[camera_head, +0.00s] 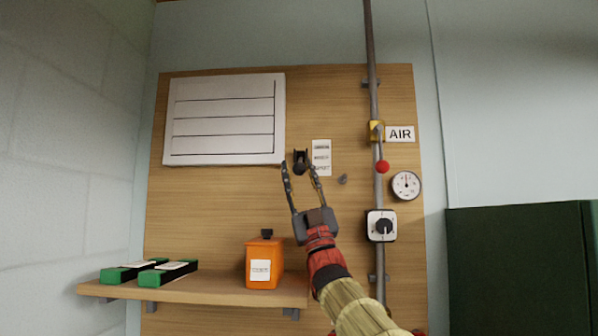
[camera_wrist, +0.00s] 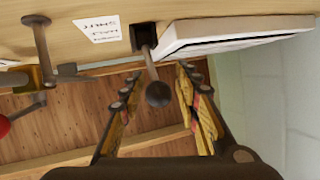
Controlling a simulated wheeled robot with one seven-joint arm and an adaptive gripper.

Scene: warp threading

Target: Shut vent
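The vent (camera_head: 222,128) is a white panel with several dark horizontal slat lines, at the upper left of the wooden board. A dark lever (camera_head: 300,157) stands out from the board just right of the vent, beside a white label (camera_head: 321,157) with several lines of text. In the wrist view the lever's round knob (camera_wrist: 158,94) hangs on a thin rod from a black mount (camera_wrist: 143,36). My gripper (camera_head: 298,168) is open, and its fingers (camera_wrist: 160,72) lie on either side of the knob with gaps. Contact with the lever is not visible.
A vertical pipe (camera_head: 371,50) right of my gripper carries a valve with a red ball (camera_head: 382,166). A gauge (camera_head: 406,185) and rotary switch (camera_head: 381,226) are nearby. A small peg (camera_head: 342,179) sticks out. Below, the shelf (camera_head: 210,290) holds an orange container (camera_head: 264,263) and green boxes (camera_head: 124,271).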

